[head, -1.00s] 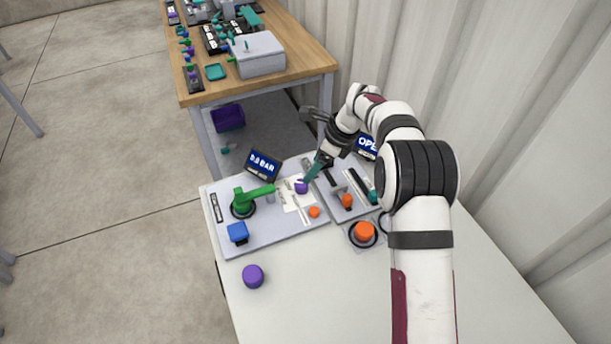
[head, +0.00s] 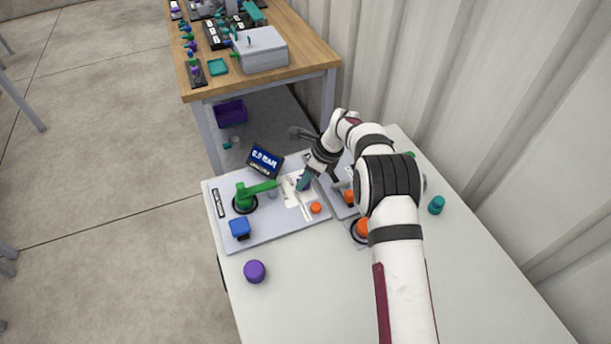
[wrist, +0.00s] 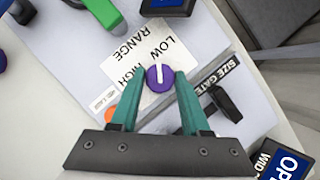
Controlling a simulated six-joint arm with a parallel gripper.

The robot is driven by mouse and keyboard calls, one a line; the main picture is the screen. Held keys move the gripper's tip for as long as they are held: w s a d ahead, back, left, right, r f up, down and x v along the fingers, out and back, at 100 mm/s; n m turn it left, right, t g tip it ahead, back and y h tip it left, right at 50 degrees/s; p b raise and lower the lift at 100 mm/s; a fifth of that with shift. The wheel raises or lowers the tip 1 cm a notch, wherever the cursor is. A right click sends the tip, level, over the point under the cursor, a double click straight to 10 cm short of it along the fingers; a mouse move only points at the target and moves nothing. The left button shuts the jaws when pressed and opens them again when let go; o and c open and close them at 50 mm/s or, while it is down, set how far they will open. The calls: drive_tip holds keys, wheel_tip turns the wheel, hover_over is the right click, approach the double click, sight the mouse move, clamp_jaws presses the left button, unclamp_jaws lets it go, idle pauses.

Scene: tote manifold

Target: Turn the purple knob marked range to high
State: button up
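The purple range knob (wrist: 160,78) sits on a white label card (wrist: 150,52) printed RANGE, LOW and HIGH. Its white pointer line runs up toward the word LOW in the wrist view; HIGH is to its left. My gripper (wrist: 158,80) is open, with its teal fingertips on either side of the knob. The right tip is very close to it; I cannot tell whether it touches. In the head view my gripper (head: 304,182) is over the card on the grey panel (head: 270,225) and mostly hides the knob.
A green lever (head: 255,191), a blue block (head: 239,228), an orange knob (head: 315,208) and a display (head: 265,160) surround the card. A loose purple cylinder (head: 254,271) stands in front. The SIZE GATE slider (wrist: 222,103) is close to the right finger.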

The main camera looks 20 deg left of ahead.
clamp_jaws()
drive_tip(key=shift+n, duration=0.3)
drive_tip(key=n+g, duration=0.1)
drive_tip(key=n, duration=0.1)
drive_tip(key=n+g, duration=0.1)
drive_tip(key=n, duration=0.1)
drive_tip(key=shift+w+n+h, duration=0.15)
drive_tip(key=shift+n+h, duration=0.15)
drive_tip(key=shift+n, duration=0.5)
drive_tip(key=o, duration=0.8)
unclamp_jaws()
drive_tip(key=shift+o, duration=0.2)
drive_tip(key=shift+r, duration=0.1)
